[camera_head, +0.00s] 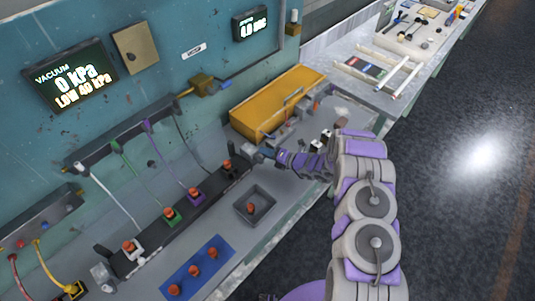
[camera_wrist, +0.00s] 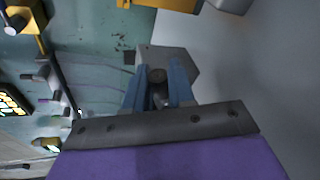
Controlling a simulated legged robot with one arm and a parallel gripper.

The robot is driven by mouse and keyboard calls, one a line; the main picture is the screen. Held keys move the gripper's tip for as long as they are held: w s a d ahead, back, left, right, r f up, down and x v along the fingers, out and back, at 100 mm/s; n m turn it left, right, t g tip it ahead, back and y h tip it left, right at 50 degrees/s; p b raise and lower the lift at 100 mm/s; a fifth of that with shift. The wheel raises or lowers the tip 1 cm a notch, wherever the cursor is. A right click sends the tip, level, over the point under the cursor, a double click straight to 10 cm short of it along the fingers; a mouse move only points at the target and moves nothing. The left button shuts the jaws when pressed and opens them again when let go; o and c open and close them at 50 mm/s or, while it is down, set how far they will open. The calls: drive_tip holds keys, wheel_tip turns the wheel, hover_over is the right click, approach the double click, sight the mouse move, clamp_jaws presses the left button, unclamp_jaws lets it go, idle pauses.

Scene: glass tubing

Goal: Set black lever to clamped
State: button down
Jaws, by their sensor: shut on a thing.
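My gripper (camera_head: 265,153) is at the far right end of the long dark rail (camera_head: 185,222) in the head view. In the wrist view its two blue fingers (camera_wrist: 159,92) are closed around a dark round-ended piece, which looks like the black lever (camera_wrist: 157,76). The lever stands in front of a grey block (camera_wrist: 180,61). In the head view the gripper hides most of the lever, so I cannot tell its angle or setting.
The rail carries several red-topped fittings with coloured tubes. A grey square tray (camera_head: 269,214) and a blue mat (camera_head: 184,284) with red-topped pieces lie in front. A yellow box (camera_head: 262,115) stands just behind my gripper. The wall display (camera_head: 70,75) reads 0 kPa, low 40 kPa.

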sight(257, 151)
drive_tip(key=n+b, duration=0.1)
drive_tip(key=n+t+h+b, duration=0.1)
drive_tip(key=n, duration=0.1)
drive_tip(key=shift+s+a+r+b, duration=0.4)
drive_tip(key=shift+s+a+r+n+h+b, duration=0.15)
drive_tip(key=shift+s+n+h+b, duration=0.15)
drive_tip(key=shift+n+b, duration=0.4)
drive_tip(key=shift+s+a+r+n+t+h+b, duration=0.15)
drive_tip(key=shift+s+r+n+t+h+b, duration=0.05)
drive_tip(key=shift+n+t+b, duration=0.25)
drive_tip(key=shift+s+a+r+n+t+h+b, duration=0.1)
drive_tip(key=shift+s+r+n+t+h+b, duration=0.1)
drive_tip(key=shift+n+t+b, duration=0.25)
drive_tip(key=shift+s+a+r+n+t+h+p, duration=0.1)
drive_tip(key=shift+s+a+n+t+h+p, duration=0.1)
drive_tip(key=shift+n+p, duration=0.3)
drive_tip(key=shift+s+a+r+n+t+h+p, duration=0.15)
drive_tip(key=shift+n+p, duration=0.25)
drive_tip(key=shift+n, duration=0.2)
drive_tip(key=shift+s+f+n+t+p, duration=0.25)
drive_tip(key=shift+n+p, duration=0.35)
drive_tip(key=shift+p, duration=0.25)
drive_tip(key=c, duration=1.1)
unclamp_jaws()
drive_tip(key=shift+w+a+r, duration=0.1)
drive_tip(key=shift+w+r, duration=0.05)
drive_tip(key=shift+o, duration=0.2)
